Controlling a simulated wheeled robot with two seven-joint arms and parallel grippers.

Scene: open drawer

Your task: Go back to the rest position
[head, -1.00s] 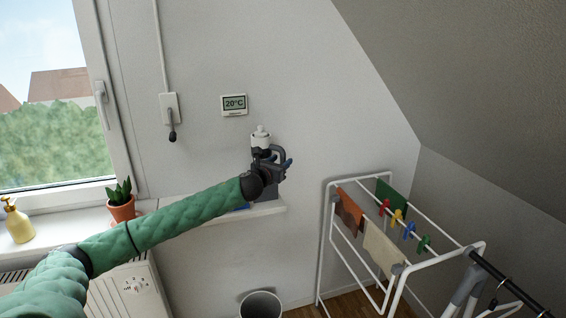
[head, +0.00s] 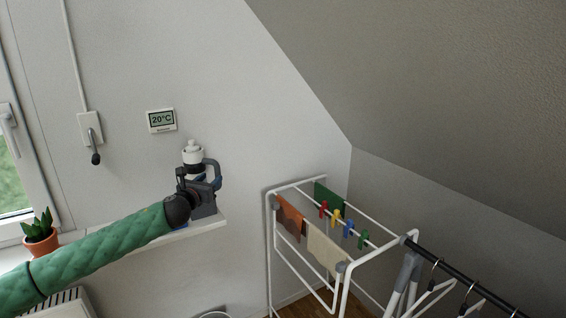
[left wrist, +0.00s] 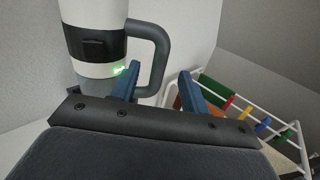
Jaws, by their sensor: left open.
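My left gripper (head: 202,184) is at the end of my green-sleeved arm, in front of the wall shelf. Its two blue fingers (left wrist: 160,85) stand apart in the left wrist view, with the grey handle of a white and grey mug-like container (left wrist: 95,45) between or just behind them. I cannot tell whether the fingers touch the handle. In the head view the container (head: 193,155) stands upright on a grey base above the white shelf (head: 205,226), its lower part hidden by the gripper. My right gripper is not in view.
A white drying rack (head: 272,250) with cloths and coloured pegs stands right of the shelf. A clothes rail (head: 450,266) with hangers is at lower right. A potted plant (head: 40,235) is at left. A thermostat (head: 161,120) and a crank handle (head: 92,140) are on the wall.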

